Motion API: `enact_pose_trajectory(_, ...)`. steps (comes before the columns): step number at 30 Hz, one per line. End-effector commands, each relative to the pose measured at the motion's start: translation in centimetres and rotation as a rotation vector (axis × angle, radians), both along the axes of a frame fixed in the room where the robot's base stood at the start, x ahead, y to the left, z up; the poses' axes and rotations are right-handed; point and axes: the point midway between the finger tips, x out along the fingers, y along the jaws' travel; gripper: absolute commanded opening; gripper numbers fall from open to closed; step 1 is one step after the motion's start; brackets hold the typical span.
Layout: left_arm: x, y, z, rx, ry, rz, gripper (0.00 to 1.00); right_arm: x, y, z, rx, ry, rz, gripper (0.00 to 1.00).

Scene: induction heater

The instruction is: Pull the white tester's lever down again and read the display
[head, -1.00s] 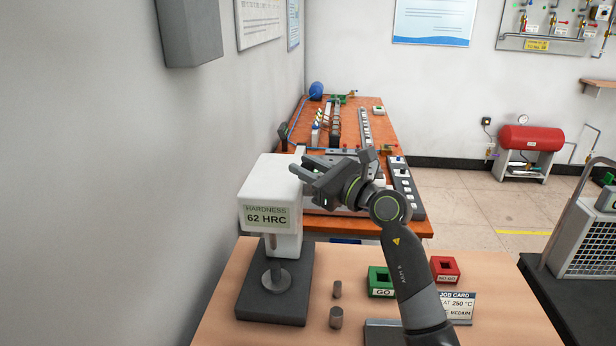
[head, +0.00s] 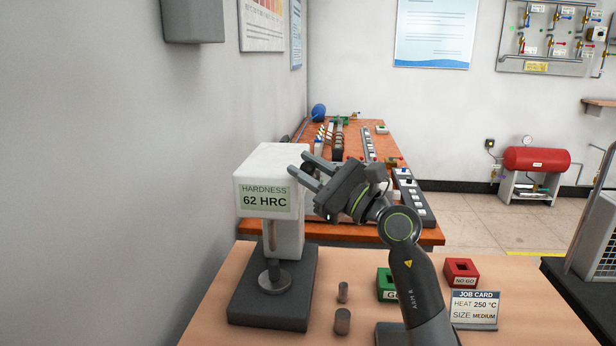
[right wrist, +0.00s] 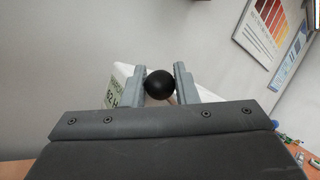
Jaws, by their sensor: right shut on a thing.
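The white tester (head: 268,160) stands on a dark base at the left of the near table. Its display (head: 264,199) reads HARDNESS 62 HRC. My right gripper (head: 304,172) is at the tester's right side, with its fingers pointing left and slightly up. In the right wrist view the black ball knob of the lever (right wrist: 160,84) sits between my two fingers, and the gripper is shut on it. The lever's rod is mostly hidden. Below the head is a round dark anvil (head: 274,278); I cannot make out a sample on it. My left gripper is not in view.
Two small grey cylinders (head: 342,321) stand right of the tester's base. A green GO block (head: 386,283), a red NO GO block (head: 461,270) and a job card (head: 474,308) are farther right. An orange bench (head: 372,232) stands behind, and a wall is close on the left.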

Motion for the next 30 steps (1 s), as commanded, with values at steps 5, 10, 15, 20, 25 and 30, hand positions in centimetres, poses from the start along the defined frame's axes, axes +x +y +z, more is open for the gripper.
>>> enact_pose_trajectory(5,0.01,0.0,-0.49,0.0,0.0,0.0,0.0,-0.05,0.0,-0.27,-0.004,-0.01,-0.001,0.0)
enact_pose_trajectory(10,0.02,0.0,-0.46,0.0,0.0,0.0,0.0,-0.06,0.0,-0.21,-0.005,-0.011,-0.001,0.0)
enact_pose_trajectory(15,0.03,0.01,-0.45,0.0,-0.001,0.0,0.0,-0.05,0.0,-0.22,-0.005,-0.011,-0.001,0.0)
enact_pose_trajectory(20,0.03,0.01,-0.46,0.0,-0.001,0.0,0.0,-0.05,0.0,-0.22,-0.005,-0.011,-0.001,0.44)
enact_pose_trajectory(25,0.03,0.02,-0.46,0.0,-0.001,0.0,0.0,-0.05,0.01,-0.21,-0.004,-0.011,0.0,0.46)
enact_pose_trajectory(30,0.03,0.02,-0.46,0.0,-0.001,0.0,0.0,-0.08,0.03,0.43,-0.004,-0.013,0.001,0.46)
